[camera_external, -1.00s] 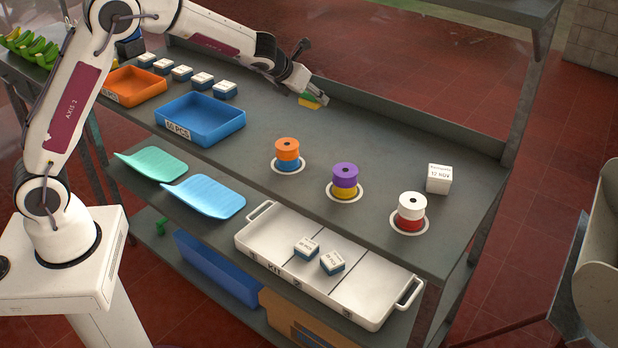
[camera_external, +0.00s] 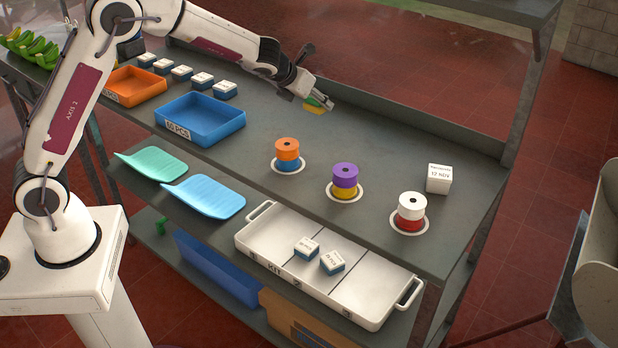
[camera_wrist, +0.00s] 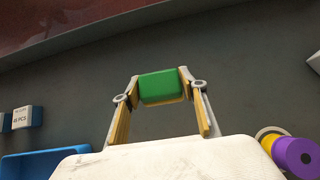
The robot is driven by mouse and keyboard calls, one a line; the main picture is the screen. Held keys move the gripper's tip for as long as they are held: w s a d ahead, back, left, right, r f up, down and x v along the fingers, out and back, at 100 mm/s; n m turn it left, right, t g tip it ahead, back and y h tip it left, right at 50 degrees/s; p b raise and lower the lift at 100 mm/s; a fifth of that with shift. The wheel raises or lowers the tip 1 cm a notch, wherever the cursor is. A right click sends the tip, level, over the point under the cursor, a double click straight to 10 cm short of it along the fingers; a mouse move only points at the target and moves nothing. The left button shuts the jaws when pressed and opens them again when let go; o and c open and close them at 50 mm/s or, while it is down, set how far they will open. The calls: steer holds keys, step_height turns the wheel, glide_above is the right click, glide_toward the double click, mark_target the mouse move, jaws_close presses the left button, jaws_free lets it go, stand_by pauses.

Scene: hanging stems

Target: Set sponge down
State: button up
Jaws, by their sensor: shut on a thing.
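The sponge (camera_external: 314,107) is a small block, yellow with a green side, at the back of the grey workbench. My gripper (camera_external: 318,102) is shut on it. In the wrist view the sponge (camera_wrist: 161,87) shows its green face, held between the two fingertips (camera_wrist: 160,88). The external view does not clearly show whether the sponge touches the bench top or is just above it.
Stacked spools (camera_external: 288,154) stand on white rings in front, with a white box (camera_external: 439,179) at right. A blue tray (camera_external: 201,119) and several small boxes (camera_external: 201,80) are at left. The bench around the gripper is clear; a raised back edge (camera_external: 400,118) runs behind.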

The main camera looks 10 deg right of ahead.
steer(key=s+d+r+m+g+h, duration=0.1)
steer(key=s+d+m, duration=0.3)
steer(key=s+d, duration=0.9)
steer(key=shift+s+d+r+g+h, duration=0.15)
steer(key=shift+s+d+g+h, duration=0.2)
steer(key=shift+d+g, duration=0.45)
steer(key=shift+f, duration=3.15)
steer(key=shift+f, duration=1.9)
steer(key=shift+f, duration=0.1)
